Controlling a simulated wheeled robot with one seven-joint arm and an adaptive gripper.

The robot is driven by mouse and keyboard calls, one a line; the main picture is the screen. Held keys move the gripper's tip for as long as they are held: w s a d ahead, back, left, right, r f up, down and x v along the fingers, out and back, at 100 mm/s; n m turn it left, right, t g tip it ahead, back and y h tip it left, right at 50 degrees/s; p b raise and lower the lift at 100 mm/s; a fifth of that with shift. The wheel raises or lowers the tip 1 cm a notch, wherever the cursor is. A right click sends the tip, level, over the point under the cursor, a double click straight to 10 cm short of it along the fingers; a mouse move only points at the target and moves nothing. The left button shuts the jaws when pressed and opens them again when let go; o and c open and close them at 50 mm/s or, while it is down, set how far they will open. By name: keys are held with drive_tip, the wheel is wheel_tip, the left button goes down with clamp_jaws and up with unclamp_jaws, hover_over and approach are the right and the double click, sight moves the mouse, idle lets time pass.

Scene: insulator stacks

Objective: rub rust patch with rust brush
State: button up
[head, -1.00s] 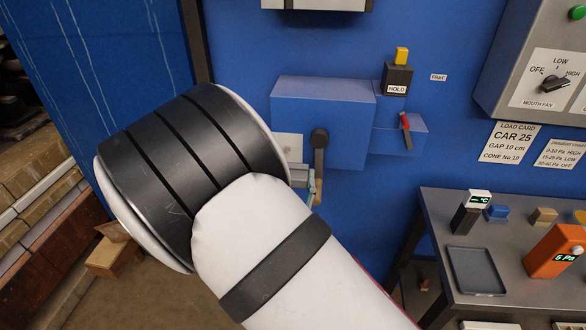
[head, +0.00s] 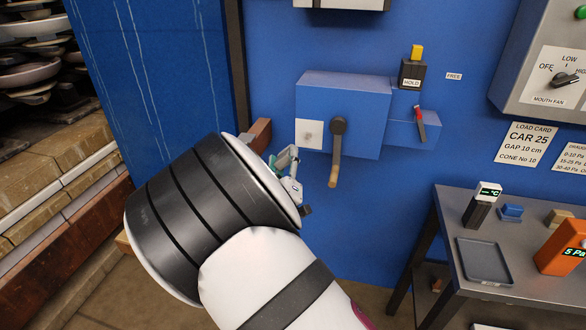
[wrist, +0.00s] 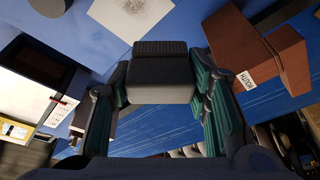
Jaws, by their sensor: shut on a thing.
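My gripper (wrist: 160,85) is shut on a dark grey block with a ridged edge, which looks like the rust brush (wrist: 160,72). In the head view my gripper (head: 288,162) shows partly past my wrist, below and left of a pale square plate (head: 309,140) on the blue box. The same plate fills the top of the wrist view, with a speckled brownish rust patch (wrist: 132,6) at the frame edge. The brush looks apart from the patch; the exact gap cannot be told.
A brown block (wrist: 262,62) labelled MOUTH juts out right of the gripper in the wrist view. A crank handle (head: 335,155) hangs right of the plate. A red lever (head: 420,125) is farther right. A grey table (head: 447,215) stands at right.

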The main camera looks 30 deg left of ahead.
drive_tip(key=shift+w+a+b, duration=0.2)
drive_tip(key=shift+w+b, duration=0.25)
drive_tip(key=shift+w, duration=0.45)
drive_tip(key=shift+w+a+b, duration=0.25)
drive_tip(key=shift+w+b, duration=0.25)
drive_tip(key=shift+w, duration=0.45)
drive_tip(key=shift+w+a+b, duration=0.2)
drive_tip(key=shift+w+b, duration=0.25)
drive_tip(key=shift+w, duration=0.45)
drive_tip(key=shift+w+a+b, duration=0.2)
drive_tip(key=shift+w+b, duration=0.4)
drive_tip(key=shift+w, duration=0.35)
drive_tip(key=shift+d, duration=0.1)
drive_tip(key=shift+w+d+p, duration=0.2)
drive_tip(key=shift+d, duration=0.7)
drive_tip(key=shift+w+d+p, duration=0.15)
drive_tip(key=shift+d+p, duration=0.05)
drive_tip(key=shift+d, duration=0.65)
drive_tip(key=shift+w+d, duration=0.3)
drive_tip(key=shift+d, duration=0.6)
drive_tip(key=shift+w+d, duration=0.25)
drive_tip(key=shift+d, duration=0.65)
drive_tip(key=shift+a, duration=0.1)
